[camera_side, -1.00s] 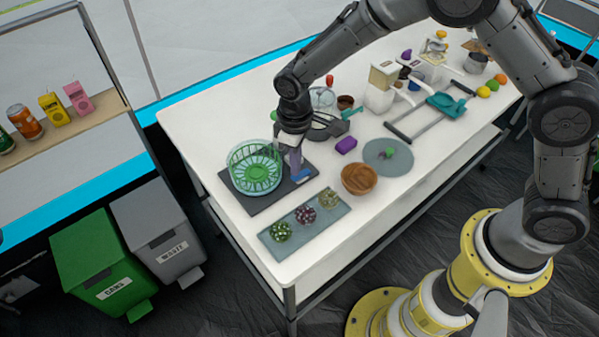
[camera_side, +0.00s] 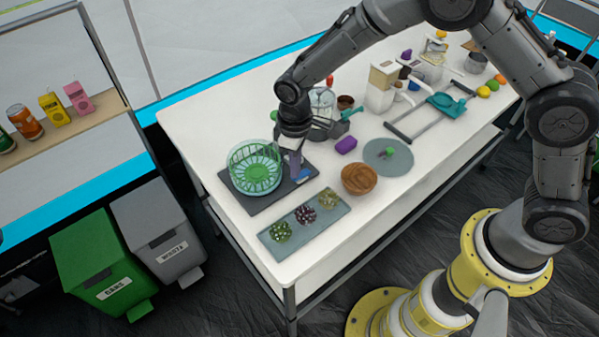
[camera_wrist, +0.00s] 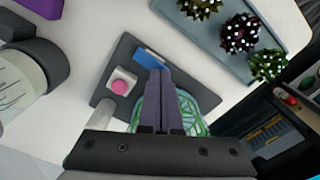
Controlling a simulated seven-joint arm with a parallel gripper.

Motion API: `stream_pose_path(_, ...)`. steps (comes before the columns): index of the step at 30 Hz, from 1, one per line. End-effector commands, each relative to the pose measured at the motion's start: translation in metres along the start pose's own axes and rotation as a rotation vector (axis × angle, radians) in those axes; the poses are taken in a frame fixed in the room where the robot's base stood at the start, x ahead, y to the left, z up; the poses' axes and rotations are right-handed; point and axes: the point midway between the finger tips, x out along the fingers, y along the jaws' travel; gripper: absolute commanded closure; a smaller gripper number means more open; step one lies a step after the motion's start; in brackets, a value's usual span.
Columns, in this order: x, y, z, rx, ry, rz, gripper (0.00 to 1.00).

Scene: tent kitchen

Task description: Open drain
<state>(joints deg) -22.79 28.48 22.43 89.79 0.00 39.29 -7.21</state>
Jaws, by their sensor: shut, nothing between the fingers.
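A green slatted basket sits in a clear round bowl (camera_side: 255,167) on a dark flat base (camera_side: 254,202). The base also shows in the wrist view (camera_wrist: 120,60). A small blue piece (camera_side: 304,175) lies at the base's right end; it shows in the wrist view (camera_wrist: 150,59) right by my fingertips. A pink round button (camera_wrist: 119,87) on a white block is left of them. My gripper (camera_side: 295,174) is shut and empty, pointing down over the base beside the bowl. I cannot tell whether the fingers touch the blue piece. My fingers hide part of the bowl in the wrist view.
A grey-blue tray (camera_side: 277,247) with several spotted balls lies in front. A wooden bowl (camera_side: 359,179), a purple block (camera_side: 346,145) and a grey round mat (camera_side: 402,162) are to the right. The table's left front corner is bare.

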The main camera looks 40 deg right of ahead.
Motion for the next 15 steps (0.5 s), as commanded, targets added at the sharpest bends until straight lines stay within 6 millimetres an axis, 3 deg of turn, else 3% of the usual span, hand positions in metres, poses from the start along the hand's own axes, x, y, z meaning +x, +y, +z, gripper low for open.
stream_pose_path(15,0.0074,0.0,0.0003,0.0,-0.001,0.0,1.0)
